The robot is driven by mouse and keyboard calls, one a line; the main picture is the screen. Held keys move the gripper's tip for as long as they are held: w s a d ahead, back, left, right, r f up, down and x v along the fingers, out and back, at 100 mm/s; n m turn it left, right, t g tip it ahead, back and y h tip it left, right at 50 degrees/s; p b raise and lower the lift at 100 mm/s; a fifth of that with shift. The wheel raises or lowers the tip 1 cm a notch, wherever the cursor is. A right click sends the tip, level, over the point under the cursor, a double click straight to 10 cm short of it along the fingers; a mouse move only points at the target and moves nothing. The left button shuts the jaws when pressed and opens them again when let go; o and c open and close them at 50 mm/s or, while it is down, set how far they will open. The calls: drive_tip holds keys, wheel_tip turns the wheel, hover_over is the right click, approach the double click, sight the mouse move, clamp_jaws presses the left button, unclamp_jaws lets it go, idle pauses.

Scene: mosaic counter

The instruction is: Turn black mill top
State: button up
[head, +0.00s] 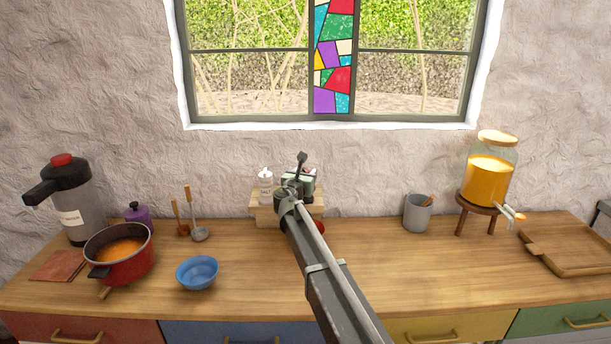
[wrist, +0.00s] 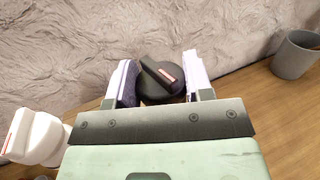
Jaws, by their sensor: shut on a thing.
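The black mill's top (wrist: 160,80) is round and dark, with a raised bar across it that carries a red mark near one end. In the wrist view the bar lies diagonally, from upper left to lower right. My gripper (wrist: 160,84) has its two pale fingers on either side of the top and is shut on it. In the head view my gripper (head: 299,184) is above the small wooden stand (head: 264,217) by the wall. There my arm hides the black mill, and its body is hidden in the wrist view too.
A white mill (wrist: 38,137), also in the head view (head: 265,186), stands left of my gripper. A grey cup (head: 417,213) stands to the right. A blue bowl (head: 197,272) and red pot (head: 122,257) are left. The counter's front middle-right is clear.

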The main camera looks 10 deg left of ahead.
drive_tip(key=shift+m+g+h, duration=0.65)
drive_tip(key=shift+m+h, duration=0.35)
drive_tip(key=shift+h, duration=0.45)
drive_tip(key=shift+m+g+h, duration=0.65)
drive_tip(key=shift+m+h, duration=0.35)
drive_tip(key=shift+h, duration=0.45)
drive_tip(key=o, duration=0.9)
drive_tip(key=v, duration=1)
drive_tip(key=shift+s+a, duration=0.25)
drive_tip(key=shift+a, duration=0.05)
drive_tip(key=shift+m, duration=0.3)
